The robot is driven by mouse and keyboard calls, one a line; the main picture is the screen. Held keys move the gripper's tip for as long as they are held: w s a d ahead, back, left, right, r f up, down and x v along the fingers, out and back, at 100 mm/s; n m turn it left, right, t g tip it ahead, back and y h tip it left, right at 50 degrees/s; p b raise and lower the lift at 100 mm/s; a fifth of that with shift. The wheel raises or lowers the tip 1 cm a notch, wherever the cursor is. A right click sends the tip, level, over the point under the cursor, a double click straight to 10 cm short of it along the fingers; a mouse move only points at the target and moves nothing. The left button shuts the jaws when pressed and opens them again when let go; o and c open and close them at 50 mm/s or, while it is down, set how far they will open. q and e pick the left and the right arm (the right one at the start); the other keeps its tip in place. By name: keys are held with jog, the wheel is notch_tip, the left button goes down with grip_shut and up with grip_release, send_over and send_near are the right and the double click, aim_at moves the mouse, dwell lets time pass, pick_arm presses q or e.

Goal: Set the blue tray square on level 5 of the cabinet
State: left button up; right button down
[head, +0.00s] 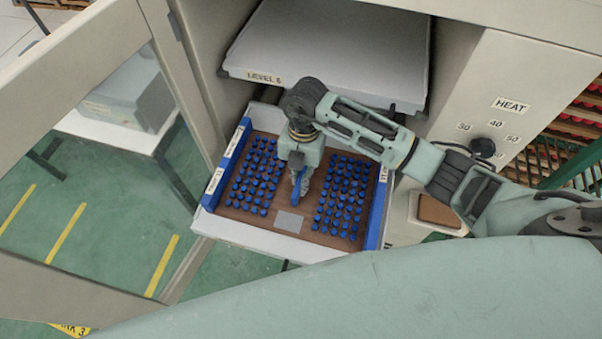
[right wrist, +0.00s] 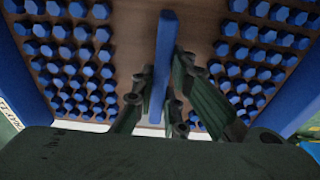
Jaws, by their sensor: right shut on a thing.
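The blue tray (head: 377,215) has blue side walls and a brown floor with rows of blue pegs on both sides. It lies on a white pulled-out shelf (head: 262,238), whose front lip shows below the tray; that shelf's level label is not readable. The tray looks roughly in line with the shelf, but its back edge is hidden under the shelf above. My right gripper (head: 299,174) is shut on the upright blue handle (right wrist: 166,60) in the middle of the tray. The right wrist view shows fingers on both sides of the handle. My left gripper is not in view.
Above the tray's back is a white shelf (head: 330,45) whose label seems to read LEVEL 6. The open cabinet door (head: 70,60) stands at left. A HEAT panel (head: 500,120) with a black knob is at right. Racks with red items stand at far right.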

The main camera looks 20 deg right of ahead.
jog(key=shift+f, duration=0.1)
jog(key=shift+w, duration=0.1)
jog(key=c, duration=2.2)
grip_release()
jog(key=shift+f, duration=0.2)
jog(key=o, duration=0.4)
jog(key=shift+r, duration=0.1)
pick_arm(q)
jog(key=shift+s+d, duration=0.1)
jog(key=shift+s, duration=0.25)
pick_arm(e)
jog(key=shift+o, duration=0.2)
jog(key=shift+r, duration=0.2)
pick_arm(q)
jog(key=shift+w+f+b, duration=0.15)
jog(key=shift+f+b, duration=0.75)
jog(key=shift+b, duration=0.05)
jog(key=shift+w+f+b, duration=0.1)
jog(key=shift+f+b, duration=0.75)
jog(key=shift+b, duration=0.05)
pick_arm(e)
notch_tip(320, 180, up, 12)
jog(key=shift+w+d+f, duration=0.2)
jog(key=shift+w+d, duration=0.2)
jog(key=shift+w, duration=0.05)
